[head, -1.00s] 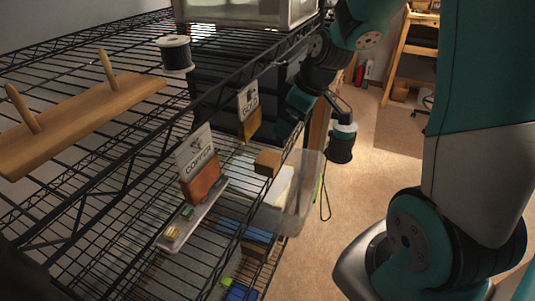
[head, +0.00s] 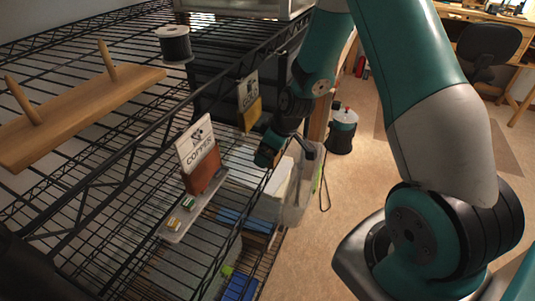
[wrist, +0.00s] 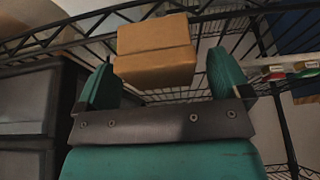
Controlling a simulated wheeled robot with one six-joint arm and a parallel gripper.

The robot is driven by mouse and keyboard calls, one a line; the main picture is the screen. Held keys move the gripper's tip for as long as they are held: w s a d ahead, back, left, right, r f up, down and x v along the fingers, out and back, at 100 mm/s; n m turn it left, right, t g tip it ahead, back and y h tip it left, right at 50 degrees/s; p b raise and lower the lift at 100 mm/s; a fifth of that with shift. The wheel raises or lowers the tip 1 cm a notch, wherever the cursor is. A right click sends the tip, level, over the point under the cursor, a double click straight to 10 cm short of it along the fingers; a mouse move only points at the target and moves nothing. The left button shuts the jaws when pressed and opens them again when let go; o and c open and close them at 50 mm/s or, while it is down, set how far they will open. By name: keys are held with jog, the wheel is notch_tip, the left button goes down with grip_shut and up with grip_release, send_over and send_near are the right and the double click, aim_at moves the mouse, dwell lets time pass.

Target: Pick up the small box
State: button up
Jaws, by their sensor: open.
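The small box (wrist: 155,50) is plain brown cardboard. In the wrist view it lies just ahead of my gripper (wrist: 160,68), with its near end reaching between the two green fingertips. In the head view my gripper (head: 268,153) is over the right end of the wire shelf. The box cannot be made out there, behind my gripper and wrist.
A second packet (head: 249,100) stands behind. A clear bin (head: 297,195) is just right of my gripper. The wire shelf's edge rail (head: 190,95) passes above; open floor (head: 330,215) lies right.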

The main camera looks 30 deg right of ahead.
jog(key=shift+w+a+f, duration=0.1)
jog(key=shift+w+f, duration=0.05)
jog(key=shift+f, duration=0.2)
jog(key=c, duration=1)
jog(key=shift+r, duration=0.1)
